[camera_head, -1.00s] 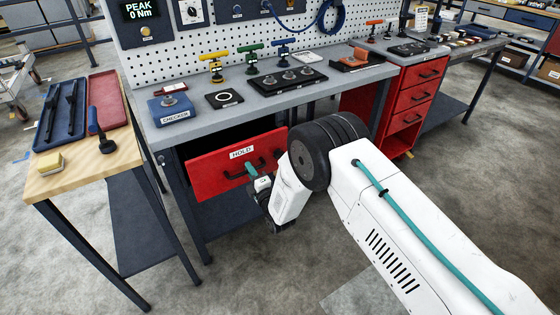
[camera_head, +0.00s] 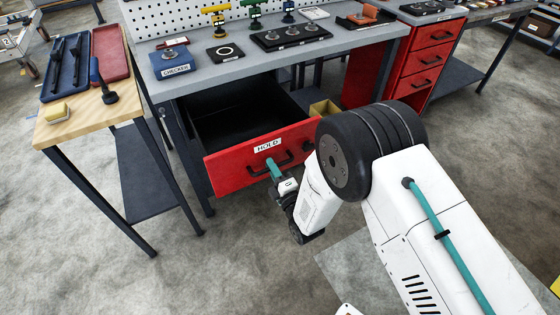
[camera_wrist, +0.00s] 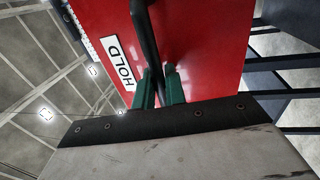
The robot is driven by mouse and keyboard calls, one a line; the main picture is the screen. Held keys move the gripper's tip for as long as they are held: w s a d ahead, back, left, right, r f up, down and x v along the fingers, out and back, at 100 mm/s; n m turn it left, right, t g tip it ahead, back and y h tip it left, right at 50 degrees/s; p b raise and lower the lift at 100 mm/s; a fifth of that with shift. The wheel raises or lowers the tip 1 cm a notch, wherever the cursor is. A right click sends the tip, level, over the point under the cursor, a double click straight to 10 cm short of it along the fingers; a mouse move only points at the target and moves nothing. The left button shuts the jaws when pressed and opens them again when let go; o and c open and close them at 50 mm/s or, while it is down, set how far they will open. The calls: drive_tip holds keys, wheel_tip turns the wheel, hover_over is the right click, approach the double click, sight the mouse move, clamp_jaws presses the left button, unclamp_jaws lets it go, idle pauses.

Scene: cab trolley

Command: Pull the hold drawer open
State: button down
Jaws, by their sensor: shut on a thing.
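The red hold drawer (camera_head: 225,172) with its white HOLD label (camera_head: 267,145) is pulled well out from under the grey bench. Its dark inside shows in the head view, empty at the left, with a yellowish box at the right end. My gripper (camera_head: 276,172) is at the black bar handle (camera_head: 258,170) on the drawer front. In the wrist view the green fingers (camera_wrist: 159,88) are closed around the black handle (camera_wrist: 147,45), beside the HOLD label (camera_wrist: 118,63). My arm hides the right end of the drawer front.
The grey bench (camera_head: 215,77) above holds a blue checker block and several tools. A wooden side table (camera_head: 70,128) with blue and red trays stands at the left. A red drawer cabinet (camera_head: 425,62) stands at the right. The floor before the drawer is clear.

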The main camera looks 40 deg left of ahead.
drive_tip(key=shift+w+d, duration=0.15)
drive_tip(key=c, duration=1.5)
unclamp_jaws()
drive_tip(key=shift+w+d, duration=0.1)
drive_tip(key=shift+w, duration=0.1)
drive_tip(key=shift+c, duration=0.2)
drive_tip(key=v, duration=0.7)
drive_tip(key=shift+s+d, duration=0.2)
drive_tip(key=shift+d, duration=0.15)
drive_tip(key=shift+f, duration=0.15)
